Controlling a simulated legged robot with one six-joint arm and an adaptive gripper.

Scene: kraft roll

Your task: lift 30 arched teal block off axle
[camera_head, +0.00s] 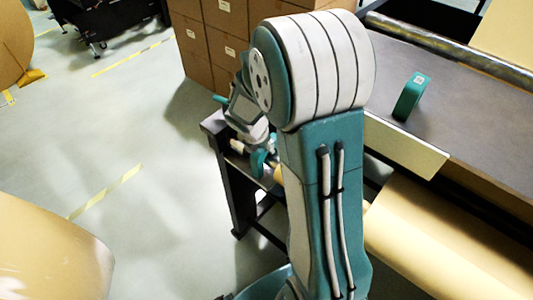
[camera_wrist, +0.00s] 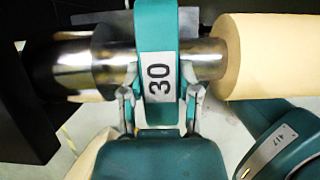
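The arched teal block (camera_wrist: 156,35) has a white label reading 30. In the wrist view it sits over the shiny metal axle (camera_wrist: 72,62), still at the axle's height. My gripper (camera_wrist: 159,92) has one finger along each side of this block. The fingertips lie close against its sides, with no clear gap. In the head view, my arm hides most of the gripper; a teal piece, probably this block, shows small at the axle (camera_head: 258,161). The underside of the block is hidden.
Another teal block (camera_head: 410,97) stands on the dark tabletop (camera_head: 464,125) at right. A kraft roll (camera_head: 440,235) lies below the table's front edge, and a roll (camera_wrist: 262,57) adjoins the axle's right. Cardboard boxes (camera_head: 205,45) are stacked behind. Floor at left is mostly open.

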